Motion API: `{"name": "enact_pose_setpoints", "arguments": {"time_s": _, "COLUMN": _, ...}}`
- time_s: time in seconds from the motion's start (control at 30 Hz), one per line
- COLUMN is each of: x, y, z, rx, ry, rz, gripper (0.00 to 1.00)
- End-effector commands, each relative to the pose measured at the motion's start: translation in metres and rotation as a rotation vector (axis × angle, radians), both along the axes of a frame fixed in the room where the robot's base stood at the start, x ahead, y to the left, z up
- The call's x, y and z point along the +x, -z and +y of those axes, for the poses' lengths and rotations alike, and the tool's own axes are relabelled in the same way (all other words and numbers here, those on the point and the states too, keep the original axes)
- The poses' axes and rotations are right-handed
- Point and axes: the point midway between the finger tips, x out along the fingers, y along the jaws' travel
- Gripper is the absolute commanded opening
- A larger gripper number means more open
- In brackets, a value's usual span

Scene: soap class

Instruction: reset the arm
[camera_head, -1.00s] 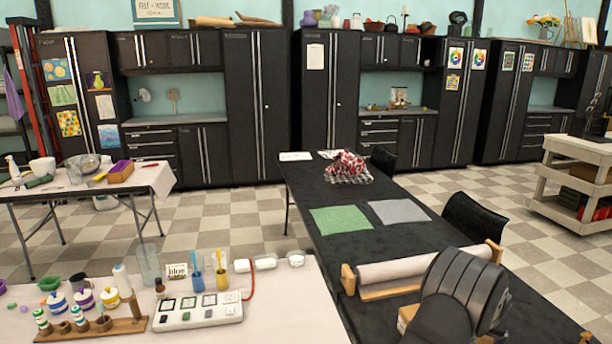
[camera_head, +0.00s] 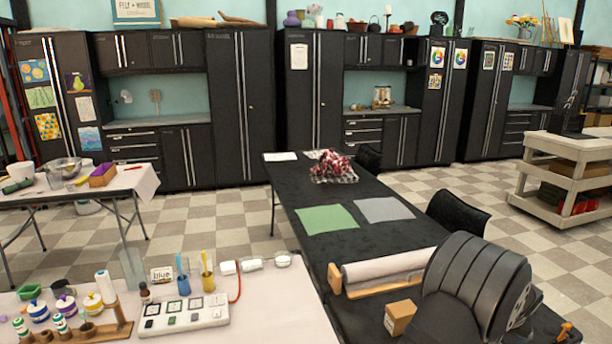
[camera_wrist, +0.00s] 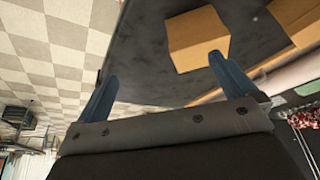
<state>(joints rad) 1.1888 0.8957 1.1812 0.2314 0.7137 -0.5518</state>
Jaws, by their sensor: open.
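My gripper (camera_wrist: 160,85) shows in the wrist view with two blue fingers spread apart and nothing between them. A cardboard box (camera_wrist: 198,38) lies on the dark table beyond the fingers, apart from them. The box also shows in the head view (camera_head: 400,317), on the dark table just left of my dark arm link. My fingers are hidden in the head view.
The dark table (camera_head: 290,215) holds a paper roll (camera_head: 390,266) on a wooden stand, a green sheet (camera_head: 327,219) and a grey sheet (camera_head: 384,209). A light table (camera_head: 270,320) at the lower left carries bottles and a white tray (camera_head: 184,315). A black chair (camera_head: 459,215) stands at the right.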

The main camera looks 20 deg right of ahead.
Motion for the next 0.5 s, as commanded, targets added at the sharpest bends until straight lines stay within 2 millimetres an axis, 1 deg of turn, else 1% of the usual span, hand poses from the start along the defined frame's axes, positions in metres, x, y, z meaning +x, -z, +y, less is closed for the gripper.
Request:
{"name": "enact_pose_setpoints", "arguments": {"time_s": 0.03, "x": -0.01, "y": -0.006, "z": -0.001, "rx": -0.002, "ry": 0.004, "rz": -0.001, "gripper": 1.0}}
{"name": "enact_pose_setpoints", "arguments": {"time_s": 0.07, "x": -0.015, "y": -0.009, "z": -0.001, "rx": -0.002, "ry": 0.004, "rz": -0.001, "gripper": 1.0}}
{"name": "enact_pose_setpoints", "arguments": {"time_s": 0.13, "x": -0.012, "y": -0.025, "z": -0.001, "rx": -0.004, "ry": -0.001, "rz": -0.002, "gripper": 1.0}}
{"name": "enact_pose_setpoints", "arguments": {"time_s": 0.5, "x": -0.012, "y": -0.099, "z": -0.001, "rx": -0.003, "ry": 0.0, "rz": -0.002, "gripper": 1.0}}
